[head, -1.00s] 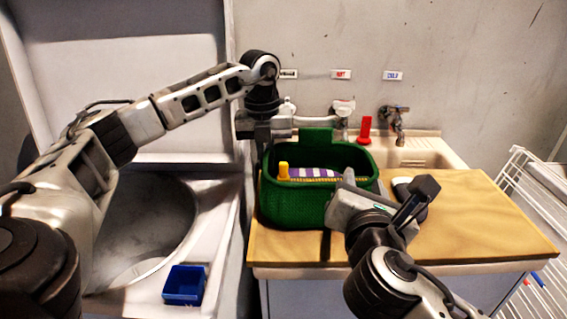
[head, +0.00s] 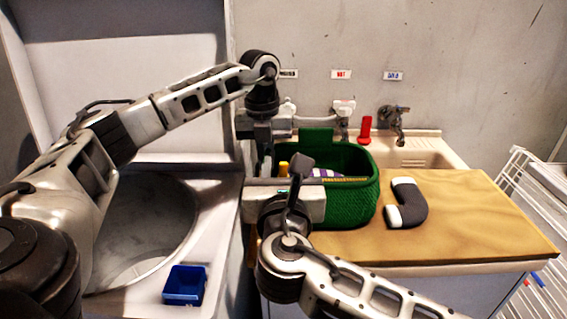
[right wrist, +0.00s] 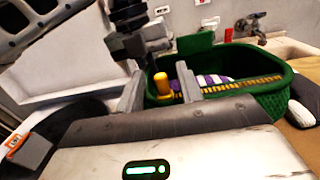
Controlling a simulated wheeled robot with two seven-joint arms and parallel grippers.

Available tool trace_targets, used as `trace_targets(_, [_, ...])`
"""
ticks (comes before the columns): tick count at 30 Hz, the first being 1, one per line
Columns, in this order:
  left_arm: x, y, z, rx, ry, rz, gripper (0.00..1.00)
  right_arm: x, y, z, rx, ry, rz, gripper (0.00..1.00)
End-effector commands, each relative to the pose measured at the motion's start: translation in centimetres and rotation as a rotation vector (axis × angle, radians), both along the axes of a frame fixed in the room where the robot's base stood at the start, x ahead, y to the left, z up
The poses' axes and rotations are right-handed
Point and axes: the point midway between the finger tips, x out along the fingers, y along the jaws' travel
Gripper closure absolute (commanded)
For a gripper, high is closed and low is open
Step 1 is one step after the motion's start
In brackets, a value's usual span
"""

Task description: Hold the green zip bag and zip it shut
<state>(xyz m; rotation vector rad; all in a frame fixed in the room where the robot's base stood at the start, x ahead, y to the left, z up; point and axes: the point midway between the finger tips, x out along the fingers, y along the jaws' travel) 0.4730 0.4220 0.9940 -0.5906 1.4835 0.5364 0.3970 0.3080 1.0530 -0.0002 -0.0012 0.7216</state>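The green zip bag (head: 350,207) stands open on the wooden board, with purple-and-white striped cloth (right wrist: 214,80) inside. A yellow zip line (right wrist: 240,86) runs along its opening. The yellow zip pull (right wrist: 161,84) stands upright at the left end; in the head view its top (head: 283,167) shows behind my right gripper. My right gripper (head: 284,186) is open at the bag's front left; in the right wrist view its fingers stand apart on either side of the pull (right wrist: 161,92). My left gripper (head: 263,150) points down at the bag's left back corner; its finger gap is unclear.
A dark grey curved object with white ends (head: 412,206) lies on the wooden board (head: 470,215) right of the bag. A sink with a tap (head: 397,120) and a red item (head: 365,130) are behind. A blue box (head: 184,285) sits at the lower left. The board's right side is clear.

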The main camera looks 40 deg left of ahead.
Motion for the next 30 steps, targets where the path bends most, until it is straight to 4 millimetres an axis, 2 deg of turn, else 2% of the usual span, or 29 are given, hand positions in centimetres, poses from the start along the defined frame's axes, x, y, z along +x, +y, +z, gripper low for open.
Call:
trace_targets(6, [0.0,0.0,0.1,-0.001,-0.002,0.000,1.00,1.0,0.9,0.0,0.001,0.002,0.000,0.64])
trace_targets(14, [0.0,0.0,0.1,-0.001,-0.002,0.000,1.00,1.1,0.9,0.0,0.001,0.002,0.000,0.64])
trace_targets(17, [0.0,0.0,0.1,-0.001,-0.002,0.000,1.00,1.1,0.9,0.0,0.001,0.002,0.000,0.89])
trace_targets(18, [0.0,0.0,0.1,-0.001,-0.002,0.000,1.00,1.1,0.9,0.0,0.001,0.002,0.000,1.00])
trace_targets(25, [0.0,0.0,0.1,-0.001,-0.002,0.000,1.00,1.5,0.5,0.0,0.000,0.003,-0.001,1.00])
trace_targets(30, [0.0,0.0,0.1,-0.001,-0.002,0.000,1.00,4.3,-2.5,-0.2,-0.002,0.004,-0.007,1.00])
